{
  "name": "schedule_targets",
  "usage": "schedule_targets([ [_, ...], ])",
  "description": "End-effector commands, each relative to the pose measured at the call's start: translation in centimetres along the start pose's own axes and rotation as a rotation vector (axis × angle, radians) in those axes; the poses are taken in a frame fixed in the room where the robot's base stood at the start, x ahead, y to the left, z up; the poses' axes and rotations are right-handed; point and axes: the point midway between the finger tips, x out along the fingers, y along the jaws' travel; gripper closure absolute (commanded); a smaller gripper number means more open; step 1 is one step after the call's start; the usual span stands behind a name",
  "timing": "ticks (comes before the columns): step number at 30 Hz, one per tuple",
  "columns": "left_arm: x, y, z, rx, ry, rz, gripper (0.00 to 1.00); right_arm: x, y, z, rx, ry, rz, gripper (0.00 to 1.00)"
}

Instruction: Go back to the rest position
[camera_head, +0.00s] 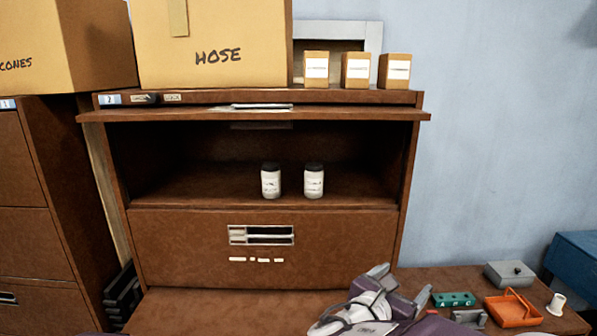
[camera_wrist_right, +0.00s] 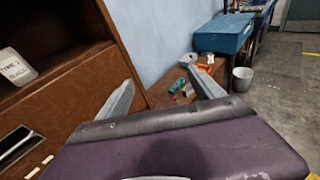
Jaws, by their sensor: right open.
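My right gripper (camera_head: 402,283) is in the lower middle of the head view, in front of the brown cabinet's lower right side. In the right wrist view its two fingers (camera_wrist_right: 163,76) stand wide apart with nothing between them. The brown cabinet (camera_head: 185,250) has its upper compartment open, with the door raised level at the top. Two white jars with dark lids, a left jar (camera_head: 271,181) and a right jar (camera_head: 314,181), stand upright and apart on the shelf. The gripper is below and to the right of them, touching neither. My left gripper is not in view.
A side table holds an orange tray (camera_head: 513,309), a green block (camera_head: 453,299), a grey box (camera_head: 510,274) and a white cup (camera_head: 556,304). Cartons, including the HOSE box (camera_head: 213,65), stand on the cabinet. A blue box (camera_wrist_right: 225,34) and white bin (camera_wrist_right: 242,79) are farther right.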

Motion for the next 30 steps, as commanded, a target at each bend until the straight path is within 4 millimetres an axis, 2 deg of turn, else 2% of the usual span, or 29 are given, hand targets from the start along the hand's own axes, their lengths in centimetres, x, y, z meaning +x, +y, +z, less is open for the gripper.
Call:
schedule_targets([
  [1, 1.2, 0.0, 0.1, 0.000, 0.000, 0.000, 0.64, 1.6, -3.1, -2.6, 0.042, 0.064, -0.095, 0.23],
  [2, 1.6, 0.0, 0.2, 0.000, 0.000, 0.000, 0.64, 2.2, -5.2, -4.3, 0.080, 0.112, -0.160, 0.23],
  [3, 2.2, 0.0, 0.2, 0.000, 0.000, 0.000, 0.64, 2.8, -8.0, -6.7, 0.143, 0.183, -0.251, 0.23],
  [5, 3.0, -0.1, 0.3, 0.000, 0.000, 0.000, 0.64, 2.8, -12.0, -10.8, 0.269, 0.296, -0.399, 0.23],
  [6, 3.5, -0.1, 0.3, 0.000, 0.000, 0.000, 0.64, 2.2, -14.4, -13.7, 0.374, 0.371, -0.504, 0.23],
  [7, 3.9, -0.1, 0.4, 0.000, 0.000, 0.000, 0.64, 1.4, -16.0, -15.9, 0.466, 0.427, -0.587, 0.23],
  [9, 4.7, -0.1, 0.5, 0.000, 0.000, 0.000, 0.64, -1.2, -18.5, -21.4, 0.734, 0.550, -0.802, 0.23],
  [10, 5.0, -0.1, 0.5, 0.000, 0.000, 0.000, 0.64, -2.6, -18.8, -23.6, 0.874, 0.596, -0.902, 0.23],
  [12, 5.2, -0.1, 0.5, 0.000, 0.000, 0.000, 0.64, -5.7, -17.8, -27.3, 1.195, 0.666, -1.106, 0.23],
  [13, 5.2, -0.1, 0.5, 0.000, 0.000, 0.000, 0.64, -6.8, -16.9, -28.2, 1.318, 0.682, -1.179, 0.23],
  [15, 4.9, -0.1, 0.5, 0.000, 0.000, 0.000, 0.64, -8.6, -14.3, -29.5, 1.565, 0.699, -1.313, 0.23],
  [19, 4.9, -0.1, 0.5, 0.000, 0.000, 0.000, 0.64, -9.1, -10.8, -30.2, 1.909, 0.666, -1.470, 0.23],
  [21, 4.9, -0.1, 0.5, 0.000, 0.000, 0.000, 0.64, -8.6, -10.1, -30.0, 1.993, 0.643, -1.486, 0.23],
  [30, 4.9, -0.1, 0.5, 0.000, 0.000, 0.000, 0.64, -8.6, -10.1, -30.0, 2.000, 0.633, -1.493, 0.23],
])
